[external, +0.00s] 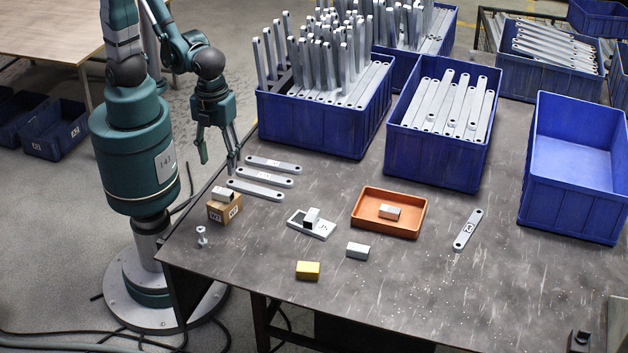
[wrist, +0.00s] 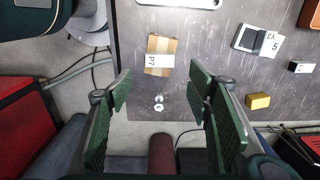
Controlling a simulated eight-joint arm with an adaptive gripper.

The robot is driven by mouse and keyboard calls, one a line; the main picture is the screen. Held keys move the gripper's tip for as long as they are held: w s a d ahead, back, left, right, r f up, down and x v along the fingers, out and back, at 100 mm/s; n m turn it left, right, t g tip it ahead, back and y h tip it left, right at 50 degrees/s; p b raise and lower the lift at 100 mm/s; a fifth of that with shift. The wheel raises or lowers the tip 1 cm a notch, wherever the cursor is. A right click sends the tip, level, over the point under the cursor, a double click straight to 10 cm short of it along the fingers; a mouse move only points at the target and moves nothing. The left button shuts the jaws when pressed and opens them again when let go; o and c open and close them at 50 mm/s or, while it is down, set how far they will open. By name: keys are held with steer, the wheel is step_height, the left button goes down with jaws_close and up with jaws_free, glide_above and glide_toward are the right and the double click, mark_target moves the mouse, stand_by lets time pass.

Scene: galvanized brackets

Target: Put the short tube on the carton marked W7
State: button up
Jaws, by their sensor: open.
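The brown carton (external: 228,213) marked W7 stands near the table's left edge. I cannot tell which is the short tube. My gripper (external: 218,162) is open and empty, raised above the table's left edge behind the carton. Its fingers also show in the wrist view (wrist: 160,90).
A yellow block (external: 307,270) and a small bolt-like piece (external: 202,237) are near the front. Several flat bars (external: 262,180) lie behind the carton. Blue bins (external: 320,125) line the back. An orange tray (external: 364,222) sits mid-table. The front right is mostly clear.

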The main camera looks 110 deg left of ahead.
steer(key=shift+r, duration=1)
steer(key=shift+a+r, duration=0.1)
steer(key=s+a+r+n+t, duration=0.2)
steer(key=a+r+n+t, duration=0.5)
steer(key=a+r+n, duration=0.9)
steer(key=shift+a+r+n, duration=0.3)
steer(key=shift+a+n, duration=0.35)
steer(key=shift+n, duration=0.35)
steer(key=shift+s, duration=0.1)
